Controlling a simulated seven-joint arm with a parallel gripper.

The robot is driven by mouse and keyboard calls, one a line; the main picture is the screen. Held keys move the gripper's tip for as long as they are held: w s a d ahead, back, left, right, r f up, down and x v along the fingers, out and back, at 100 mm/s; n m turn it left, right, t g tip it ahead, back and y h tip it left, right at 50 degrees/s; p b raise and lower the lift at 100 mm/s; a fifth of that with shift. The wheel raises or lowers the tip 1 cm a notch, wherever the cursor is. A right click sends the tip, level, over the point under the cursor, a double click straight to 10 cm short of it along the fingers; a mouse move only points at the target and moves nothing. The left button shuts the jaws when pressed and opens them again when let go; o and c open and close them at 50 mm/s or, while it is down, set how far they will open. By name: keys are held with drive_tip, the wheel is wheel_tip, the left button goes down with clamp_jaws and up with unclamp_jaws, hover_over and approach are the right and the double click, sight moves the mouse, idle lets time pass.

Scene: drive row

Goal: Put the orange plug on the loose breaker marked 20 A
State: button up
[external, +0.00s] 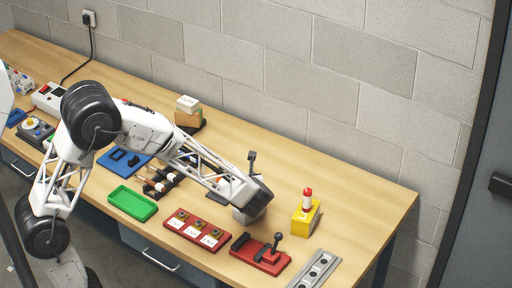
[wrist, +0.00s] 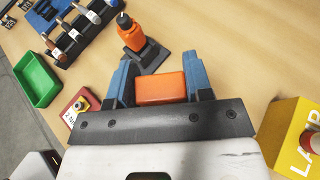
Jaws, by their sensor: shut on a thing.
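My gripper (wrist: 160,88) has its two blue fingers shut on an orange block, which looks like the orange plug (wrist: 160,86). In the external view my gripper (external: 252,206) is over the right-middle of the bench, and the plug cannot be made out there. I cannot pick out a breaker marked 20 A; the small labels are unreadable. A red strip (external: 170,235) with several brass-coloured knobs and white labels lies in front, left of my gripper. Its corner also shows at lower left in the wrist view (wrist: 80,101).
An orange-bodied tool (wrist: 132,35) stands on a dark base just beyond my fingers. A yellow box (external: 304,220) with a red lamp is to the right. A red lever switch (external: 262,256), a metal rail (external: 318,268), a green tray (external: 131,204) and a dark rack (wrist: 85,32) lie around.

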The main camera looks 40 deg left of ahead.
drive_tip(key=shift+w+d+f, duration=0.1)
drive_tip(key=shift+w+d, duration=0.1)
drive_tip(key=shift+w, duration=0.85)
drive_tip(key=shift+f, duration=0.15)
drive_tip(key=shift+f, duration=1.6)
drive_tip(key=shift+f, duration=0.15)
drive_tip(key=o, duration=0.9)
drive_tip(key=shift+s+d+r, duration=0.1)
drive_tip(key=shift+r, duration=0.1)
drive_tip(key=shift+v, duration=5.9)
